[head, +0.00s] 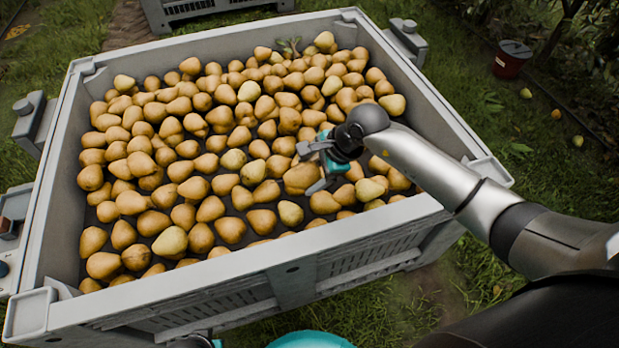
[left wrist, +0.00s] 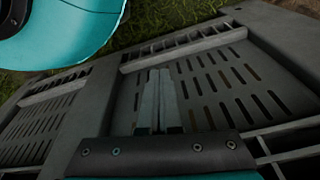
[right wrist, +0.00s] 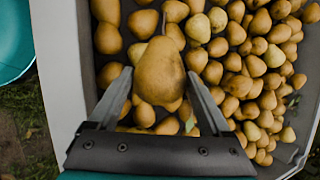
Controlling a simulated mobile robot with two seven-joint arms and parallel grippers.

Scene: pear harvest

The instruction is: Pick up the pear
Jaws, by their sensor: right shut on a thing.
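A large yellow-brown pear (head: 299,179) sits between the fingers of my right gripper (head: 310,171), over the right part of the pear-filled crate (head: 232,266). In the right wrist view the same pear (right wrist: 160,75) stands out larger than those around it, with a finger on each side. My right gripper is shut on it. Whether it is clear of the pears below is hard to tell. My left gripper (left wrist: 160,85) is shut and empty, its two fingers together in front of the slatted outer wall of the crate (left wrist: 225,80).
Many loose pears (head: 171,241) fill the crate, whose grey rim stands higher than they do. A second grey crate (head: 190,8) is at the back. A red bucket (head: 510,62) stands on the grass at the far right, with several fallen pears near it.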

